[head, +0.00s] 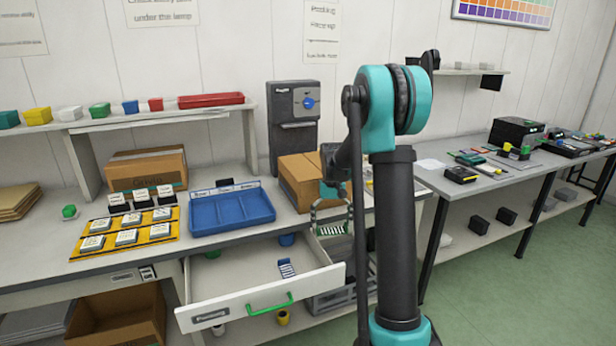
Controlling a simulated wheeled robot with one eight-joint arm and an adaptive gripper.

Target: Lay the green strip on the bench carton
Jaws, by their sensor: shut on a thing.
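My gripper (331,225) hangs at the bench's front edge, just above the right rear of the open drawer. Another brown carton (147,168) stands farther left, under the shelf. I cannot tell from the picture which one is called the bench carton.
The open drawer (262,302) juts out below, with a blue-striped strip (287,268) inside. A second table (470,192) is at right.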

